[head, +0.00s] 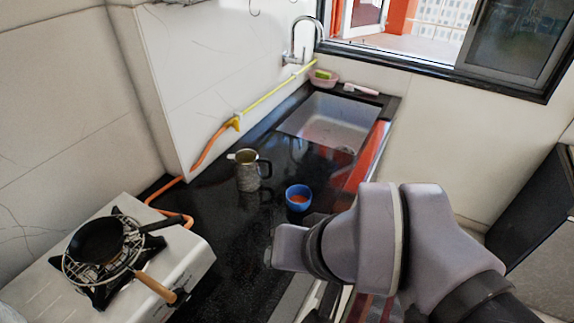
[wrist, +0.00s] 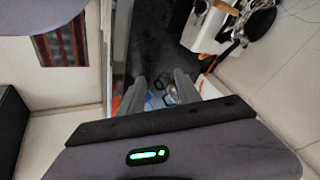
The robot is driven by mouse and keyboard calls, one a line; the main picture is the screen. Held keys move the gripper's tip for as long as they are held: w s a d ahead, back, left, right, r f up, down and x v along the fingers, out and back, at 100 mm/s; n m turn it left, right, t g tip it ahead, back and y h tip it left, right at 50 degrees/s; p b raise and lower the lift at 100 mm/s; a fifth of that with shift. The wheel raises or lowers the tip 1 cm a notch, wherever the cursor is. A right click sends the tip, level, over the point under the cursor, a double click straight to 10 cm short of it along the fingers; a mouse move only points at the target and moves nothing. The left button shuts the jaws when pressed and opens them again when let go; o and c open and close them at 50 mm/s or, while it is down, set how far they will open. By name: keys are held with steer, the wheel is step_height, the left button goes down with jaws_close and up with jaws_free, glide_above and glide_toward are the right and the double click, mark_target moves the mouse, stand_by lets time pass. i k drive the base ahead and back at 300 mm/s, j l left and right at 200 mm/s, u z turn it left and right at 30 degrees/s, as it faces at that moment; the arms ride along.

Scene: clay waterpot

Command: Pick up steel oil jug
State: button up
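The steel oil jug (head: 246,178) stands upright on the black counter in the head view, with its dark handle on the right and its spout to the left. In the wrist view a small metallic shape, likely the jug (wrist: 169,98), shows between the fingers, partly hidden. My gripper (wrist: 161,90) is open in the wrist view, its two grey fingers apart with nothing held. In the head view my arm is at the lower right, apart from the jug; the fingertips are not clear there.
A blue cup (head: 298,198) stands close to the jug's right. A stove (head: 190,245) with a black pan (head: 97,240) is at left. An orange hose (head: 207,150) runs along the wall. A sink (head: 325,122) lies behind. The counter between is mostly clear.

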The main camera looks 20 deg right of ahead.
mark_target(249, 178)
steer(key=i+l+u, duration=0.2)
steer(key=l, duration=0.25)
steer(key=i+l+u, duration=0.2)
steer(key=l, duration=0.25)
steer(key=i+l+u, duration=0.2)
steer(key=l, duration=0.3)
steer(key=i+l+u, duration=0.2)
steer(key=l, duration=0.35)
steer(key=l+u, duration=0.2)
steer(key=l, duration=0.3)
